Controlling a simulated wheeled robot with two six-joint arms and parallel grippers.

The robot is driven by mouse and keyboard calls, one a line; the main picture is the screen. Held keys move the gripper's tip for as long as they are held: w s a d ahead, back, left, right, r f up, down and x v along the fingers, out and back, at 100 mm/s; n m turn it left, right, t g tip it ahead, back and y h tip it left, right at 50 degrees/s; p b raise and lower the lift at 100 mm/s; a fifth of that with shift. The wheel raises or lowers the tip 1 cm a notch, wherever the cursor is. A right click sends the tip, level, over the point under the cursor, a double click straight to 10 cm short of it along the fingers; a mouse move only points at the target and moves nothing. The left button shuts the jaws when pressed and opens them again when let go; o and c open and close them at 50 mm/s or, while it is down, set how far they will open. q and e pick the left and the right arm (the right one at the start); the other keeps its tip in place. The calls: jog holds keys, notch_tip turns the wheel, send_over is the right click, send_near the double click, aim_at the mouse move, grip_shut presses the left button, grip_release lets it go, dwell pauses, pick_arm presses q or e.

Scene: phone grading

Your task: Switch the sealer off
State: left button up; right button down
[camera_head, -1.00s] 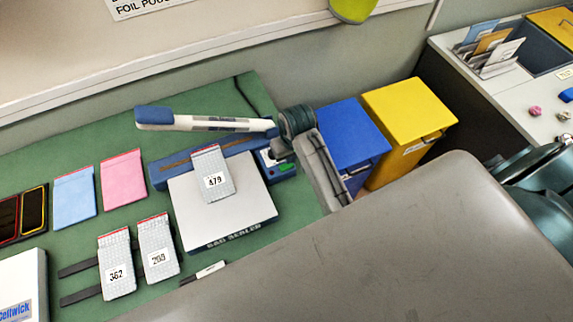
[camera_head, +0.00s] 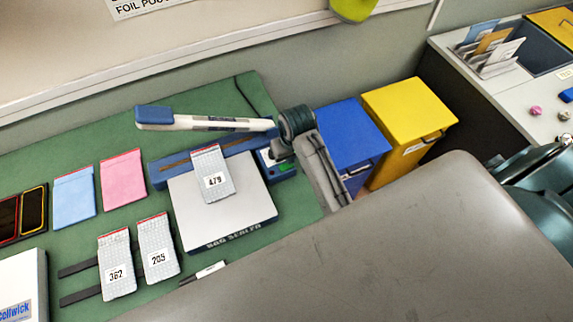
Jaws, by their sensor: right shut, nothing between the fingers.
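The bag sealer (camera_head: 258,228) stands on the green mat, with a white front platform and a blue body behind it. Its white and blue lever arm (camera_head: 205,122) is raised. A silver pouch labelled 479 (camera_head: 218,178) lies on the platform, its red-edged top at the sealing bar. A control panel with a green patch (camera_head: 286,168) is at the sealer's right end, partly covered. My right gripper (camera_head: 276,150) is shut and empty, over or against that panel; contact cannot be told. The switch itself is hidden or too small to read. My left gripper is not in view.
Pouches labelled 362 (camera_head: 116,262) and 205 (camera_head: 157,248) lie front left. A blue pouch (camera_head: 74,198), a pink pouch (camera_head: 123,177) and a pen (camera_head: 204,272) are on the green mat (camera_head: 222,98). Blue (camera_head: 352,132) and yellow (camera_head: 408,112) bins stand right of the mat.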

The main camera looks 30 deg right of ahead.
jog(key=shift+f, duration=0.65)
jog(key=shift+r+p, duration=0.5)
jog(key=shift+r, duration=3.05)
